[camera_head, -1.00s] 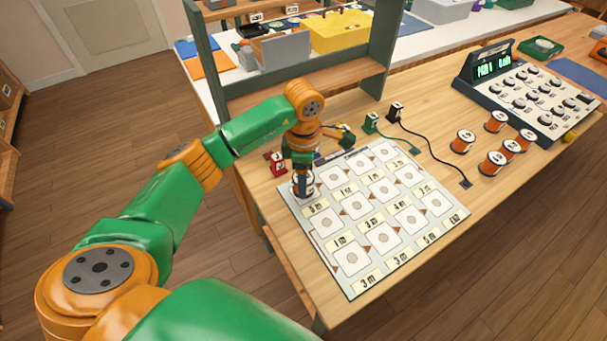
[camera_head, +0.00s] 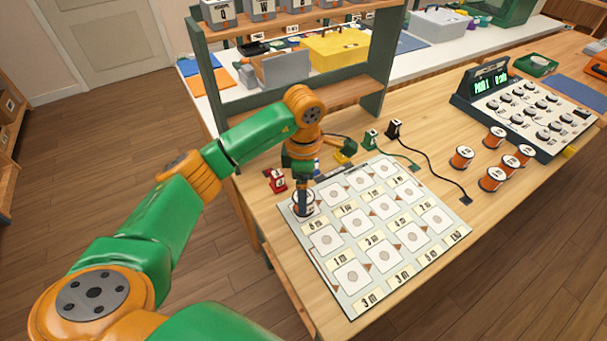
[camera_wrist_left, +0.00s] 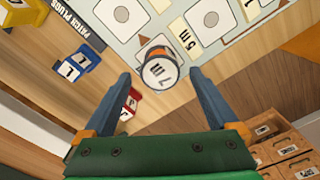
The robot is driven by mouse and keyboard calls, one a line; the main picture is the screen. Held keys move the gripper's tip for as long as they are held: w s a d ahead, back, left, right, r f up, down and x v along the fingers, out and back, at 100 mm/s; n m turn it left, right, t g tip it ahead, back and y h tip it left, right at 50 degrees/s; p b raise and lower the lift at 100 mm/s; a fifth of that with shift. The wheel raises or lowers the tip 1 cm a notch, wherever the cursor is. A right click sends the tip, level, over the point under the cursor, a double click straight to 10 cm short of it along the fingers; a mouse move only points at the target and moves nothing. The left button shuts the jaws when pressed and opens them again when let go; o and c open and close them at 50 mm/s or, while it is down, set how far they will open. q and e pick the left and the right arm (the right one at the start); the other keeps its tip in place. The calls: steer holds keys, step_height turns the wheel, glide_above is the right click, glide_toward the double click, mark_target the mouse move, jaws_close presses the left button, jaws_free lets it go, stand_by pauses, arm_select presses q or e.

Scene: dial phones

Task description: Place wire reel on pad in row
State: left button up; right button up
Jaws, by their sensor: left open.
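My left gripper (camera_head: 303,208) points down at the far-left corner of the white pad sheet (camera_head: 358,280). A wire reel (camera_head: 302,198), orange with a white top, stands there, partly hidden by the fingers. In the left wrist view the gripper (camera_wrist_left: 160,76) is open, and the reel (camera_wrist_left: 158,70) sits at the fingertips, between them, with a gap on each side. The reel stands on the sheet near its edge, next to a "5 m" label. Several more orange reels (camera_head: 462,158) stand on the table to the right. The right gripper is not in view.
A control box with knobs (camera_head: 530,110) stands at the right. A wooden shelf (camera_head: 320,97) rises behind the arm. The sheet's other visible pads are bare.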

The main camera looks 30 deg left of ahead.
arm_select(q)
step_height(320, 180, up, 9)
steer(key=shift+r+p, duration=0.15)
steer(key=shift+p, duration=0.2)
